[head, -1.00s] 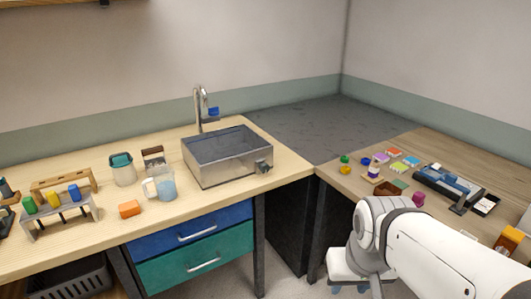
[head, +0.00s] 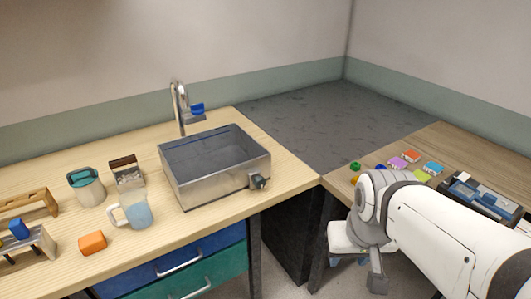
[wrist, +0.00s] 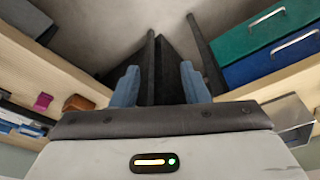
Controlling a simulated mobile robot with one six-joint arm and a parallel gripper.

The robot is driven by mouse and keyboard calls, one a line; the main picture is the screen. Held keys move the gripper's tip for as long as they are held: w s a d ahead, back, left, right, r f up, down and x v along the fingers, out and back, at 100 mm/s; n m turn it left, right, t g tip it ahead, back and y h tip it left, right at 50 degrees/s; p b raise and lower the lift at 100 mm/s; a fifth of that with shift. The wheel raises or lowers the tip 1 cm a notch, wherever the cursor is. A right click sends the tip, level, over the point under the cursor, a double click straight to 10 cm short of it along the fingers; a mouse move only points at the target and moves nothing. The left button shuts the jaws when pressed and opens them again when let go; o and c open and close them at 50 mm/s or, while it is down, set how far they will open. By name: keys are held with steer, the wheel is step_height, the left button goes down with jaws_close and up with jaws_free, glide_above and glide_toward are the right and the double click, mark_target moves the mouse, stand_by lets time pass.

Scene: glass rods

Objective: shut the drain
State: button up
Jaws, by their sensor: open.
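The metal sink basin (head: 228,178) stands on the wooden counter, with a dark drain knob (head: 258,182) on the lower right of its front wall. I cannot tell from here whether the drain is open or shut. A curved tap (head: 178,108) with a blue handle (head: 197,109) rises behind the basin. In the wrist view, my gripper (wrist: 158,82) has two blue fingers spread apart with nothing between them. It hangs over the gap between the two counters, to the right of the knob and apart from it. In the head view my arm mostly hides the fingers.
Blue (head: 200,252) and teal drawers are below. The right table (head: 463,145) holds small coloured items. Floor shows between the counters.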

steer(key=o, duration=0.3)
steer(key=w+f+b, duration=0.1)
steer(key=w, duration=0.1)
steer(key=w+d+f+t+b, duration=0.1)
steer(key=w, duration=0.1)
steer(key=w+f+t+b, duration=0.1)
steer(key=w, duration=0.1)
steer(key=shift+w+d+f+n+h, duration=0.25)
steer(key=shift+w+f+n+h, duration=0.05)
steer(key=shift+f, duration=0.1)
steer(key=shift+o, duration=0.2)
steer(key=n+t+y+b, duration=0.8)
steer(key=t+y+b, duration=0.25)
steer(key=b, duration=0.45)
glide_toward(261, 184)
steer(key=x, duration=0.8)
steer(key=shift+w+f, duration=0.1)
